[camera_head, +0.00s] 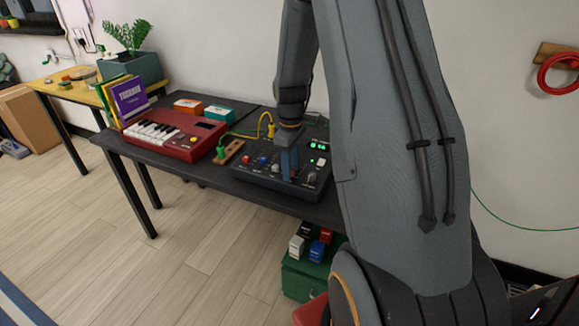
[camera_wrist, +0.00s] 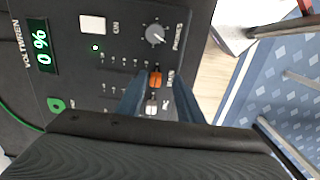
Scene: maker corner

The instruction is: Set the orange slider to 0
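The orange slider (camera_wrist: 155,77) is a small cap on a dark control panel (camera_wrist: 80,80). In the wrist view it sits between the tips of my gripper (camera_wrist: 156,80), one blue-grey finger on each side. The fingers stand apart, and a narrow gap seems to show beside the cap. A white slider cap (camera_wrist: 151,107) lies nearer my palm, also between the fingers.
A grey knob (camera_wrist: 156,34), a white button (camera_wrist: 92,24) and a green jack (camera_wrist: 57,105) are on the panel. A red keyboard (camera_head: 172,133) stands left on the dark table. A wooden block with a yellow cable (camera_head: 229,152) lies between them. A green crate (camera_head: 301,280) is below.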

